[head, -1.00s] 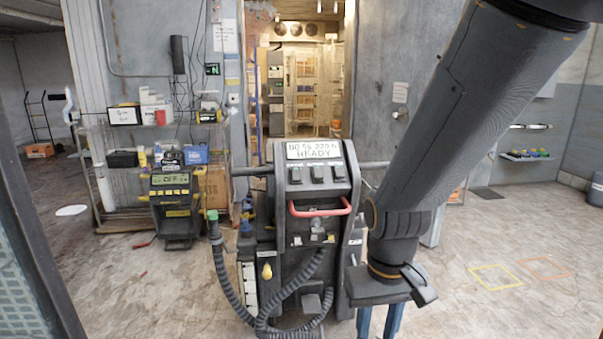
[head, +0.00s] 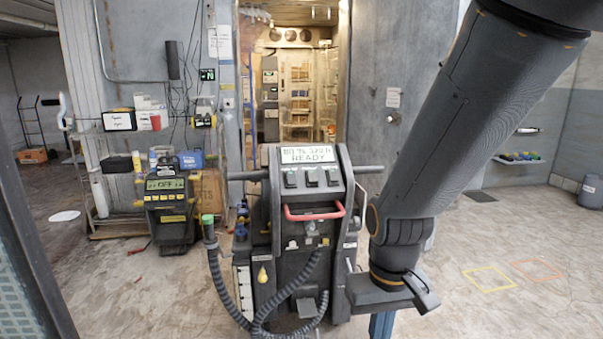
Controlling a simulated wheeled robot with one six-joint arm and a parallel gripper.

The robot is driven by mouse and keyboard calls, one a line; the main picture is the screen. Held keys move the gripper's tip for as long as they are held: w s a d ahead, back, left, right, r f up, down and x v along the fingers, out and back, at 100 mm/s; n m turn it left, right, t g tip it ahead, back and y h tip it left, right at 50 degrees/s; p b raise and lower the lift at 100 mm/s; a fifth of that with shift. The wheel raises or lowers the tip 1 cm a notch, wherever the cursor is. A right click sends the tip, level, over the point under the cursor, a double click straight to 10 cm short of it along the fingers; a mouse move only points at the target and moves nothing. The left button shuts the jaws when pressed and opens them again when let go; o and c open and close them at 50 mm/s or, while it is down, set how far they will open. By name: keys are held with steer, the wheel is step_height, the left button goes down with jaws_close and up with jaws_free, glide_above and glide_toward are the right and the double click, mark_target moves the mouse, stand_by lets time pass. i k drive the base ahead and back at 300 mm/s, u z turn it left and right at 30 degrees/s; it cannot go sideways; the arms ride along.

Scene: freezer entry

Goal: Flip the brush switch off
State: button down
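The floor machine (head: 306,215) stands upright in front of me, dark grey with a red handle bar (head: 313,213). Its lit display (head: 307,155) ends in "READY". Below the display is a row of three dark switches: left (head: 290,180), middle (head: 312,178) and right (head: 333,177). Their labels are too small to read, so I cannot tell which is the brush switch or how each is set. My gripper (head: 382,327) hangs to the right of the machine, below the switch panel and apart from it. Its blue fingers look together; their tips are cut off by the lower picture edge.
Grey hoses (head: 232,285) loop at the machine's front left. A black and yellow unit (head: 168,208) showing "OFF" stands to the left, before a loaded shelf rack (head: 100,185). The freezer doorway (head: 298,80) is behind. Floor at right, with a yellow outlined square (head: 490,278), is clear.

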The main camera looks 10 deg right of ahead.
mark_target(291, 178)
steer(key=z, duration=0.5)
steer(key=k, duration=1.2)
steer(key=u, duration=0.3)
steer(key=i, duration=0.65)
steer(key=u, duration=0.65)
steer(key=i, duration=0.6)
steer(key=z, duration=0.7)
steer(key=i, duration=0.7)
steer(key=z, duration=0.75)
